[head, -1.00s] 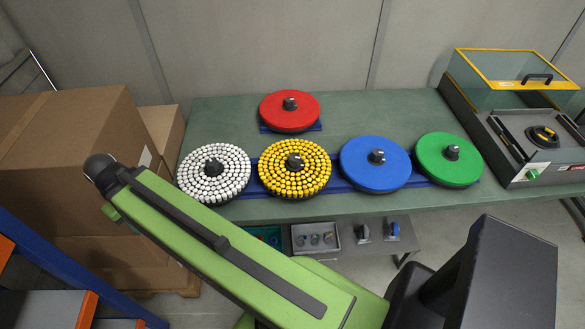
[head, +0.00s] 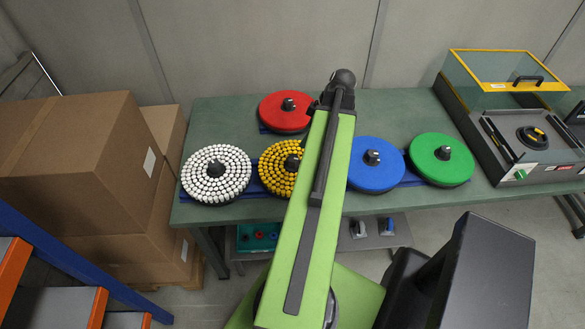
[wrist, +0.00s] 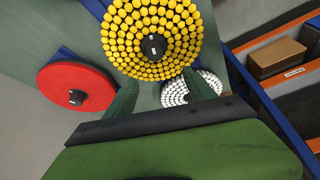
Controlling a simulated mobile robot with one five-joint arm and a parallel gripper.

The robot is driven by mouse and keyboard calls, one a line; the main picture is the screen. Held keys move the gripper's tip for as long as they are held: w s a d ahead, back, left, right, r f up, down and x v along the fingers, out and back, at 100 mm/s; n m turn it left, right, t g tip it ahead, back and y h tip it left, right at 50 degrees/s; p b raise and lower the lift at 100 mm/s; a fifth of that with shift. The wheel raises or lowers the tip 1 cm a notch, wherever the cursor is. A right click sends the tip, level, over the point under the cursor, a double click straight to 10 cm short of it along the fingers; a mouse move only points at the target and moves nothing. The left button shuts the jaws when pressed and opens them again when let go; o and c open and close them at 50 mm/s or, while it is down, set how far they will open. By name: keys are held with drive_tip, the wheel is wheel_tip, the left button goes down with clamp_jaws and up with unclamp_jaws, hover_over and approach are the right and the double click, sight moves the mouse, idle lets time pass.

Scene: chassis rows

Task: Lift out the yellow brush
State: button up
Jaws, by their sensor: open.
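The yellow brush (head: 275,170) is a round disc of yellow tufts with a dark centre knob. It stands on the blue rack between the white and blue discs, its right part hidden by my arm in the head view. In the wrist view the yellow brush (wrist: 124,42) is near the top, its knob facing the camera. My gripper (wrist: 160,93) shows there as two dark green fingers, open and apart, with nothing between them that I can see as held. The fingertips lie below the brush's knob in the picture. The head view does not show the fingers clearly.
A white tufted disc (head: 216,174), blue disc (head: 375,170) and green disc (head: 440,158) share the row. A red disc (head: 284,112) sits behind. A lidded machine (head: 520,135) stands at right on the green table (head: 410,112). Cardboard boxes (head: 80,160) are at left.

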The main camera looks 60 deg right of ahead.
drive_tip(key=s, duration=0.1)
drive_tip(key=b, duration=1.1)
approach(294, 158)
drive_tip(key=x, duration=0.5)
drive_tip(key=shift+s+a, duration=0.2)
drive_tip(key=shift+a, duration=0.15)
drive_tip(key=shift+w+f+b, duration=0.15)
drive_tip(key=shift+f+b, duration=0.05)
drive_tip(key=shift+b, duration=0.15)
drive_tip(key=shift+r, duration=0.1)
drive_tip(key=b+x, duration=0.4)
drive_tip(key=x, duration=0.1)
drive_tip(key=shift+d+f+b, duration=0.2)
drive_tip(key=shift+d+b, duration=0.05)
drive_tip(key=shift+b, duration=0.15)
drive_tip(key=shift+w+r, duration=0.1)
drive_tip(key=shift+r, duration=0.05)
drive_tip(key=shift+c, duration=0.3)
clamp_jaws()
